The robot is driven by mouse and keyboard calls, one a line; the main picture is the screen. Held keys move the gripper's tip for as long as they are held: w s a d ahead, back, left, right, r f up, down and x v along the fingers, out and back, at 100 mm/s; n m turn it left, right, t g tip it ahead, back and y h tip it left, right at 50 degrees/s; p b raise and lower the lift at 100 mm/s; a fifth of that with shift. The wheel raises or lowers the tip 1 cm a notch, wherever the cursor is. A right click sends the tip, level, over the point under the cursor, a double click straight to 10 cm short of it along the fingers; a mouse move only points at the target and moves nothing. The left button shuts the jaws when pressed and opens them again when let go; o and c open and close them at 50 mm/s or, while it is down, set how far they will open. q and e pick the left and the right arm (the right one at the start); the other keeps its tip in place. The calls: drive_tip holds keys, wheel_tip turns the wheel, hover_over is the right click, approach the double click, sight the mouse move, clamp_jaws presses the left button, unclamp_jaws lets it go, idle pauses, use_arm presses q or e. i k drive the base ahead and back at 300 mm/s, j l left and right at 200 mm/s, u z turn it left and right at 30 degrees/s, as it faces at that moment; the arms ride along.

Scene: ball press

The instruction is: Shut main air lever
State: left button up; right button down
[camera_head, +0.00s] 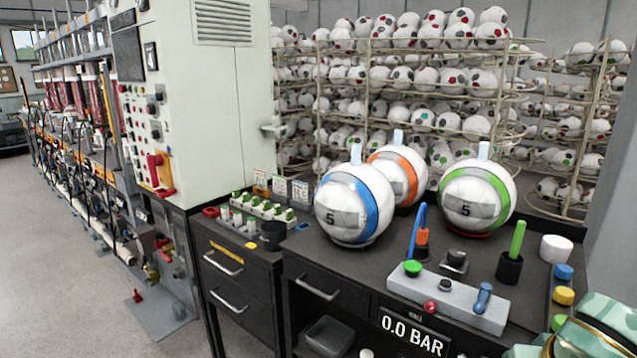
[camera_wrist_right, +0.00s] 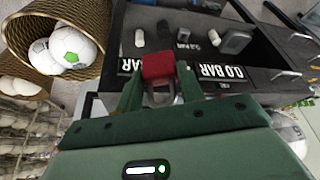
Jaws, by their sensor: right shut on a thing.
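A grey loop-shaped part shows between the fingers just below the red handle. The handle is beside the black pressure display (camera_wrist_right: 222,72), which reads 0.0 BAR. The same reading shows on the bench front in the head view (camera_head: 411,331). The red handle is not visible in the head view, where only part of my right arm shows at the lower right. My left gripper is not in view.
The dark bench (camera_head: 300,262) carries several balls, including a blue-striped one (camera_head: 354,204), and a grey control box (camera_head: 448,297). A cabinet (camera_head: 205,110) stands at left. In the right wrist view, a wicker basket (camera_wrist_right: 92,14) of balls is at upper left.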

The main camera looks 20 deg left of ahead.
sight(162, 253)
drive_tip(key=i+j+u, duration=0.15)
drive_tip(key=j, duration=0.55)
drive_tip(key=i+j+u, duration=0.1)
drive_tip(key=i+j, duration=0.2)
drive_tip(key=j, duration=0.35)
drive_tip(key=i+j+u, duration=0.15)
drive_tip(key=j, duration=0.45)
drive_tip(key=i+j+u, duration=0.1)
drive_tip(key=i+j, duration=0.3)
drive_tip(key=j, duration=0.2)
drive_tip(key=i+j+u, duration=0.15)
drive_tip(key=i+j, duration=0.2)
drive_tip(key=j, duration=0.25)
drive_tip(key=i+j+u, duration=0.1)
drive_tip(key=i+j, duration=0.25)
drive_tip(key=j, duration=0.2)
drive_tip(key=i+j+u, duration=0.15)
drive_tip(key=i+j, duration=0.2)
drive_tip(key=j, duration=0.15)
